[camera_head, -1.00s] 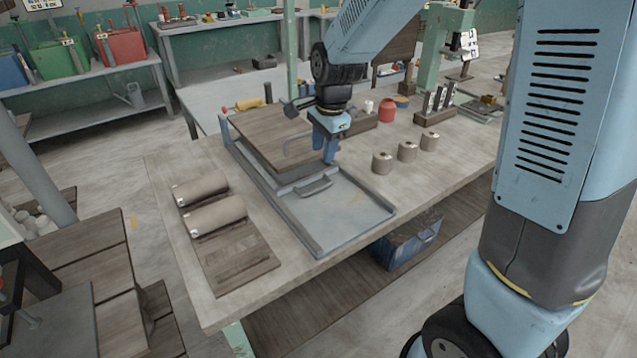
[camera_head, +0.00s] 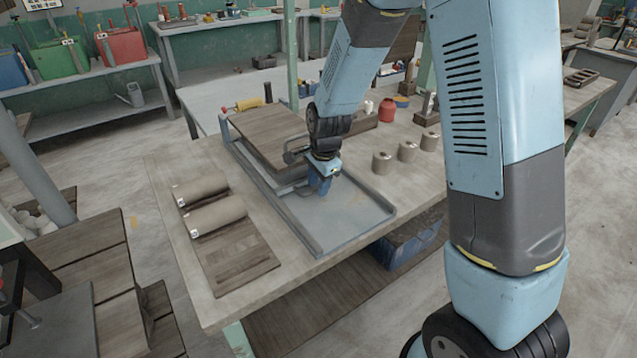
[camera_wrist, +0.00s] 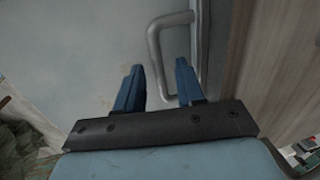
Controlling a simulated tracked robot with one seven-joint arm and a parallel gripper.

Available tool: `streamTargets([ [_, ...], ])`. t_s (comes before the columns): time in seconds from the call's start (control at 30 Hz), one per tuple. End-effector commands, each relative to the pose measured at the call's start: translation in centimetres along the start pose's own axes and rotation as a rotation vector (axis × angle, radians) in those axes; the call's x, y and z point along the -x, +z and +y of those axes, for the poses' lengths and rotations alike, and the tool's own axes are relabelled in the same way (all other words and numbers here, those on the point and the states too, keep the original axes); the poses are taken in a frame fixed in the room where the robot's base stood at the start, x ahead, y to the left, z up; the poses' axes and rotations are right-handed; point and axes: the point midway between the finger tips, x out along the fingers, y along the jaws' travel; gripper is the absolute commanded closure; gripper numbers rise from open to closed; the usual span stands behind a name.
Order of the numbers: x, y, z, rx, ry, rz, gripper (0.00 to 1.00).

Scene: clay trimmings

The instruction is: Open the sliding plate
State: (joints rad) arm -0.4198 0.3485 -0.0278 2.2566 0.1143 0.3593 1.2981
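The sliding plate (camera_head: 262,128) is a dark wooden board with a grey front edge, lying over the back of a grey metal tray (camera_head: 345,215) on the table. Its grey U-shaped handle (camera_wrist: 155,48) shows in the wrist view, joined to the plate's grey edge strip (camera_wrist: 201,45). My gripper (camera_head: 320,188) is low over the tray, at the plate's front edge, and hides most of the handle in the head view. In the wrist view its blue fingers (camera_wrist: 160,66) are apart, with the handle's bar between them. I see gaps beside the bar; contact is unclear.
Two clay rolls (camera_head: 217,215) lie on a wooden board (camera_head: 240,262) left of the tray. Several small clay cylinders (camera_head: 407,151) stand to the right. A red jar (camera_head: 387,110) is behind. The tray's front part is bare.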

Motion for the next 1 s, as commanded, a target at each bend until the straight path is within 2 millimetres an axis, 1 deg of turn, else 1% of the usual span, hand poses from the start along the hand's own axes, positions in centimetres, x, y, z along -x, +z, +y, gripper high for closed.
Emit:
streamTargets([
  [0.27, -0.08, 0.0, -0.01, 0.0, -0.001, 0.0, 0.62],
  [0.67, -0.06, 0.0, -0.02, 0.0, -0.001, 0.0, 0.99],
  [1.0, -0.05, -0.01, -0.03, 0.0, -0.001, 0.0, 1.0],
])
